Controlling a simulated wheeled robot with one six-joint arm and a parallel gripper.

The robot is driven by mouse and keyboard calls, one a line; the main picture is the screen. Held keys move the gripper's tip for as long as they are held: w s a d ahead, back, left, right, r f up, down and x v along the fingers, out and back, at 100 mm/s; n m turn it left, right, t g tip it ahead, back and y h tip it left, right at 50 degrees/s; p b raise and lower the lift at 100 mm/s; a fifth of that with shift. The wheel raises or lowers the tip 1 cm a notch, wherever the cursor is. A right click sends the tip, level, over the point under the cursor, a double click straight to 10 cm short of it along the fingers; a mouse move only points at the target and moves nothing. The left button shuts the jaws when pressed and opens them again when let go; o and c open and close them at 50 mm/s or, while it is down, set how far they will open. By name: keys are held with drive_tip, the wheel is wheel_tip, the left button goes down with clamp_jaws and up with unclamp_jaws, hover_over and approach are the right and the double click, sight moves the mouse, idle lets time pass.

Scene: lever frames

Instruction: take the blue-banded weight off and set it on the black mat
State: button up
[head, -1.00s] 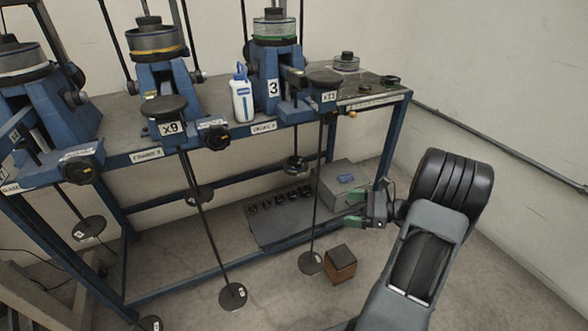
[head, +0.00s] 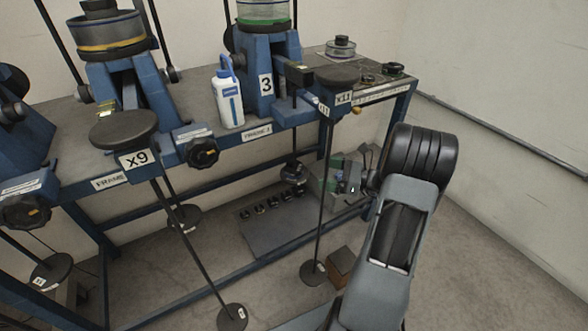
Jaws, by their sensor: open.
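My gripper (head: 342,178) is small in the head view, at the end of my arm on the right. It is open, with green on its fingers, and nothing shows between them. It appears in front of the grey box (head: 322,190) on the lower shelf; the gap in depth is hard to judge. Round dark weights hang on rods below the bench, one low beside the x11 lever (head: 314,273) and one below the x9 lever (head: 232,316). I cannot identify a black mat for certain.
A blue-framed bench (head: 262,138) carries lever frames, with frame 3 (head: 266,85) near the middle. A white bottle (head: 229,100) stands beside it. Several small dark weights (head: 273,202) sit on the lower shelf. A brown block (head: 341,264) is on the floor. Floor at right is clear.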

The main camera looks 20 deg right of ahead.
sight(296, 163)
drive_tip(key=b+x, duration=0.2)
drive_tip(key=x, duration=0.8)
drive_tip(key=shift+s+r, duration=0.1)
drive_tip(key=shift+s, duration=0.05)
drive_tip(key=c, duration=1.1)
drive_tip(key=shift+r, duration=0.15)
drive_tip(key=shift+c, duration=0.2)
drive_tip(key=shift+r+p, duration=0.3)
drive_tip(key=shift+r, duration=0.35)
drive_tip(key=p+v, duration=0.4)
drive_tip(key=v, duration=1.4)
drive_tip(key=shift+r, duration=0.15)
